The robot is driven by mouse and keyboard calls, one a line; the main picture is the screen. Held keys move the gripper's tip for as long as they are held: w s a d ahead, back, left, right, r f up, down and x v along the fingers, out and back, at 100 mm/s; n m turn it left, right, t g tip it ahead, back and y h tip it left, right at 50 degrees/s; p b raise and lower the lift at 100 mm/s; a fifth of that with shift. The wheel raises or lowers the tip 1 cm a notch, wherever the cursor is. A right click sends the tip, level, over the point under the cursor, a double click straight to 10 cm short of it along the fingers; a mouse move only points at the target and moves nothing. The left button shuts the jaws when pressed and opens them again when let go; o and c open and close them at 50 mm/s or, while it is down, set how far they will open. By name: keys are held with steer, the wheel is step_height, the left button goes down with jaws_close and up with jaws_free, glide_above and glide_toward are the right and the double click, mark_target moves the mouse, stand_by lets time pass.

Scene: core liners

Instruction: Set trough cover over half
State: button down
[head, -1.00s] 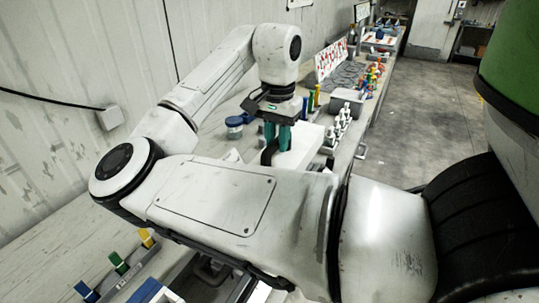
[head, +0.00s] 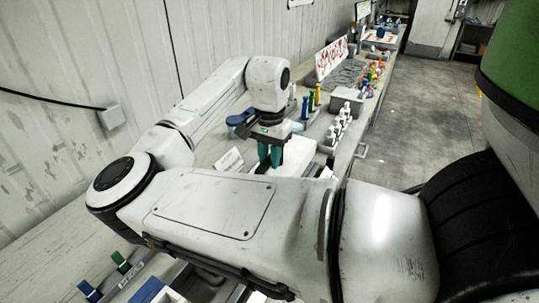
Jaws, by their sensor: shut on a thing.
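My gripper (head: 270,153) points down over the bench in the middle of the head view, with green-tipped fingers. It is shut on a white piece (head: 293,157), likely the trough cover, whose right part shows beside the fingers. My own forearm hides the lower part of this piece and whatever lies under it. I cannot tell whether the piece touches anything below. The trough half cannot be made out.
A blue round item (head: 240,119) stands behind my gripper, and a white card (head: 229,161) to its left. White bottles (head: 343,122) stand in a row to the right. Blue and green pieces (head: 121,262) sit in a rack at lower left. The floor (head: 425,115) is clear.

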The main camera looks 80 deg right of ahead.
steer(key=shift+f, duration=0.4)
steer(key=c, duration=0.9)
jaws_free()
steer(key=shift+c, duration=0.2)
step_height(320, 180, up, 13)
steer(key=shift+b, duration=0.4)
